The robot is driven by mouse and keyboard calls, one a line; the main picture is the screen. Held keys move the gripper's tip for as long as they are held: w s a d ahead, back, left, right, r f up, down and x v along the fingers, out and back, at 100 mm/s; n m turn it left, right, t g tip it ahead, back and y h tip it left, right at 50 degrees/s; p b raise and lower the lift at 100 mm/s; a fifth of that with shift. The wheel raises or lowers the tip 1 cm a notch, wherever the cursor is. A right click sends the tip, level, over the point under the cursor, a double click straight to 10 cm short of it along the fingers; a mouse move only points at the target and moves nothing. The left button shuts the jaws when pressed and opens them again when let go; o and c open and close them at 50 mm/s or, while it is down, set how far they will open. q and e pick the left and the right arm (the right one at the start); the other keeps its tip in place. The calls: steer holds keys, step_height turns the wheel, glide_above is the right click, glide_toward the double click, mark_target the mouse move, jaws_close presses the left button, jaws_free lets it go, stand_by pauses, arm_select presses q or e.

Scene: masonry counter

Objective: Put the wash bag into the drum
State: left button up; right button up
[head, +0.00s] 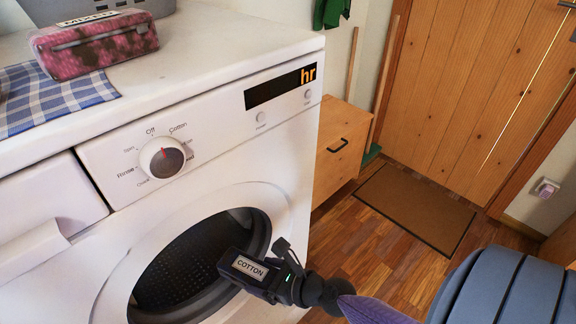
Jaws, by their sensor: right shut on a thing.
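A pink and maroon patterned zipped bag (95,45) lies on top of the white washing machine, at the far left. My right gripper (284,272) is shut on a dark, box-shaped thing (235,275) with a white label reading COTTON. It holds this thing in front of the right part of the round door opening; I cannot tell whether its far end is inside. The dark drum (175,265) shows through the opening, partly hidden by the held thing. I cannot tell from the look alone which of the two is the wash bag. My left gripper is not in view.
The washing machine (215,75) has a dial (162,157) and a dark display. A grey container (80,8) and a blue checked cloth (55,98) are on top. A wooden drawer unit (340,145) stands right of it. A brown mat (415,208) lies on the floor.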

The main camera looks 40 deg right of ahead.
mark_target(223, 256)
steer(key=w+a, duration=0.1)
steer(key=w, duration=0.2)
steer(key=w+a+f+b, duration=0.1)
steer(key=w, duration=0.3)
steer(key=w+a+f, duration=0.1)
steer(key=w+a, duration=0.1)
steer(key=w, duration=0.2)
steer(key=shift+b, duration=0.3)
steer(key=w+a+f+b, duration=0.1)
steer(key=w+a+b, duration=0.2)
steer(key=w, duration=0.7)
steer(key=shift+w+a+f+b, duration=0.15)
steer(key=shift+w+a+b, duration=0.2)
steer(key=shift+b, duration=0.8)
steer(key=o, duration=1.2)
steer(key=p+v, duration=0.6)
steer(key=v, duration=0.1)
steer(key=shift+s+d, duration=0.15)
steer(key=shift+s, duration=0.05)
